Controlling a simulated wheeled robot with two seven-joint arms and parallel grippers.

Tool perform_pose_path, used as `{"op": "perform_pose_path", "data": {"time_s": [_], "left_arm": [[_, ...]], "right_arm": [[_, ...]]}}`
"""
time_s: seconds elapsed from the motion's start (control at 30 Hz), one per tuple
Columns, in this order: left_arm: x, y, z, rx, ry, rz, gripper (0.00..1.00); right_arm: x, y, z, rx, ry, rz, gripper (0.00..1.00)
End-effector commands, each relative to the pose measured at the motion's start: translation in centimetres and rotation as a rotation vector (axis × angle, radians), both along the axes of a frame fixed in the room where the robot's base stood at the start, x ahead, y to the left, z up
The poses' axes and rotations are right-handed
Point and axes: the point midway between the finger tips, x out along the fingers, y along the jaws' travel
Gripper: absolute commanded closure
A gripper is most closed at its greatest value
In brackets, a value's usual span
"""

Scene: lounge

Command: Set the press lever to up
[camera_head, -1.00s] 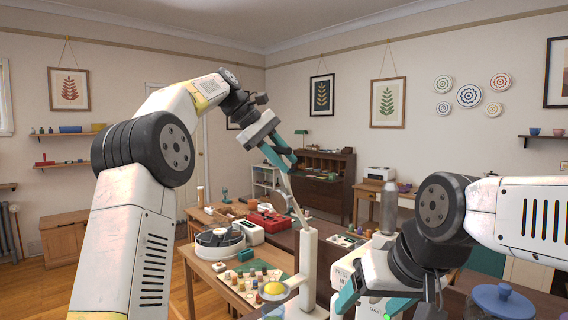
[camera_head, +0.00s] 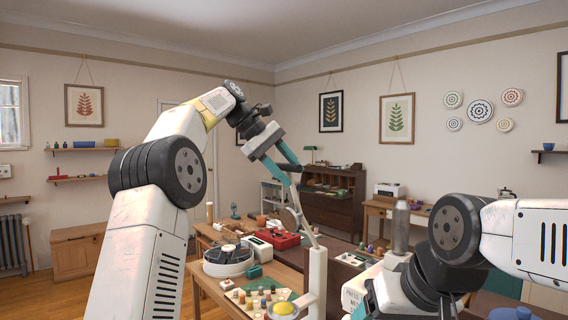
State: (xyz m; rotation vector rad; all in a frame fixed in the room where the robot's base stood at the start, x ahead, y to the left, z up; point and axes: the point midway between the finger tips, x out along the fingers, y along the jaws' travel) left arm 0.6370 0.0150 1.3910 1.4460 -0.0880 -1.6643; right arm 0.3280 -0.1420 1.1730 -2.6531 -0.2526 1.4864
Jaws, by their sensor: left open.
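The press shows as a white upright post (camera_head: 317,280) at the bottom centre, its lower part cut off by the frame. Its thin pale lever (camera_head: 304,220) slants up and to the left from the post's top. My left gripper (camera_head: 294,173), with teal fingers, is open at the lever's upper end. I cannot tell whether the fingers touch the lever or stand around it. A yellow round thing (camera_head: 284,308) sits in a pale ring at the post's left. My right gripper is mostly cut off at the bottom, with a bit of teal finger (camera_head: 360,312) showing.
A wooden table (camera_head: 208,283) holds a round divided tray (camera_head: 229,262), a red box (camera_head: 280,239) and several small coloured pieces on a board. A dark desk (camera_head: 332,205) stands at the back wall.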

Motion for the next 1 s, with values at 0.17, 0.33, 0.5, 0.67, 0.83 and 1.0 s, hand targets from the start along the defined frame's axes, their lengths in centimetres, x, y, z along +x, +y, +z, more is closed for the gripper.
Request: {"op": "perform_pose_path", "data": {"time_s": [0.17,0.33,0.5,0.67,0.83,1.0], "left_arm": [[-0.1,1.8,2.1,-0.001,-0.005,0.001,0.59],[-0.1,2.5,3.1,-0.002,-0.003,-0.001,0.59],[-0.3,3.0,3.7,-0.001,-0.003,-0.002,0.59],[-0.4,3.3,3.9,-0.001,-0.001,-0.001,0.59],[-0.5,3.3,4.0,-0.001,-0.001,0.0,0.59],[-0.5,3.3,3.9,-0.001,-0.001,0.0,0.59]], "right_arm": [[0.0,0.0,0.0,0.0,0.0,0.0,0.25],[0.0,0.0,0.0,0.0,0.0,0.0,0.25],[0.0,0.0,0.0,0.0,0.0,0.0,0.25],[0.0,0.0,0.0,0.0,0.0,0.0,0.25],[0.0,0.0,0.0,0.0,0.0,0.0,0.25],[0.0,0.0,0.0,0.0,0.0,0.0,0.25]]}}
